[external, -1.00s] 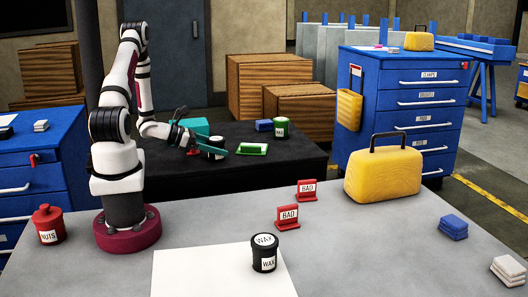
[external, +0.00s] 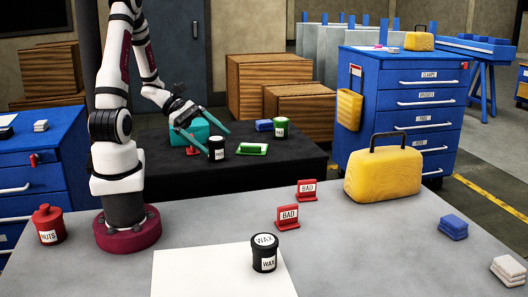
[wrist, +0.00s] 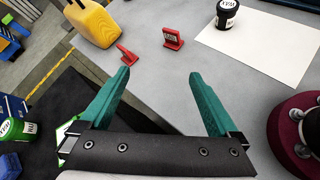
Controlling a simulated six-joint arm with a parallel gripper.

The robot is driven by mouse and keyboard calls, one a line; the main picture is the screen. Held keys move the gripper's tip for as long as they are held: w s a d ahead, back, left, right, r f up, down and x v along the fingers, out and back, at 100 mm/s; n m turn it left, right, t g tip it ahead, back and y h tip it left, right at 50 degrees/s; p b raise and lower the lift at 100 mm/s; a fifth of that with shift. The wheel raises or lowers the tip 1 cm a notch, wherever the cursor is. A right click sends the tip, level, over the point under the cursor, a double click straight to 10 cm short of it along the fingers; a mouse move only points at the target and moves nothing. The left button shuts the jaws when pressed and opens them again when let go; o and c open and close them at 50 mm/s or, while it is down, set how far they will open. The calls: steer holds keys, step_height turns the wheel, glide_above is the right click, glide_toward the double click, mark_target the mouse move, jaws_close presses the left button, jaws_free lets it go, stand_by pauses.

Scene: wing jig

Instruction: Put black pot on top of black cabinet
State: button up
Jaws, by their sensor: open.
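One black pot (external: 216,148) with a white label and a light lid stands upright on the black cabinet (external: 290,170), the low dark unit behind the table. A second black pot (external: 264,254), labelled WAX, stands upright on a white sheet on the grey table; it also shows in the wrist view (wrist: 228,14). Nothing shows between the fingers in the wrist view (wrist: 160,75).
A teal block (external: 200,130), a green pot (external: 280,127), a blue block (external: 264,125) and a green tray (external: 252,149) share the cabinet top. Red BAD signs (external: 288,217) and a yellow case (external: 384,172) stand on the table.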

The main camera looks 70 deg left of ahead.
steer(key=s+d+r+m+g, duration=0.2)
steer(key=s+d+m+g, duration=0.4)
steer(key=d+m+g, duration=0.5)
steer(key=s+a+r+m+t+y, duration=0.1)
steer(key=m+y, duration=0.3)
steer(key=m, duration=0.5)
steer(key=s+a+r+m+t+y, duration=0.1)
steer(key=s+m+y, duration=0.3)
steer(key=m, duration=0.4)
steer(key=shift+r+m+y, duration=0.4)
steer(key=shift+r+y, duration=0.3)
steer(key=shift+r, duration=0.15)
